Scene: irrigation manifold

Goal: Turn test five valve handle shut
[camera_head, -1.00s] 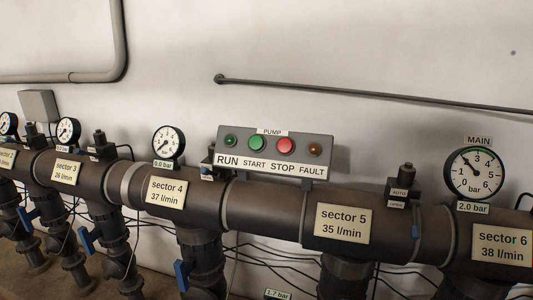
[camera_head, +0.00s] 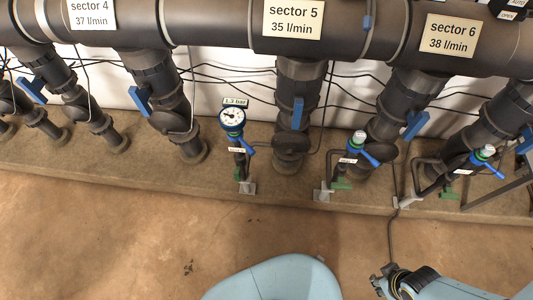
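Three small test branches with blue handles and unreadable white tags stand low by the pipes. The first blue handle (camera_head: 245,146) sits under a 1.3 bar gauge (camera_head: 232,119), just left of the sector 5 drop pipe (camera_head: 299,80). The second blue handle (camera_head: 370,157) is right of that pipe and slants down to the right. The third blue handle (camera_head: 494,170) is at the far right. I cannot tell by tag which is test five. My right gripper (camera_head: 383,281) is partly seen at the bottom right, far from the handles; its fingers are unclear. My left gripper is out of view.
Larger blue handles sit on the drop pipes, such as one on the sector 5 pipe (camera_head: 297,113). A concrete ledge (camera_head: 180,178) carries the branches. A dark hose (camera_head: 391,235) runs down the floor (camera_head: 110,235) on the right. The floor at left is clear.

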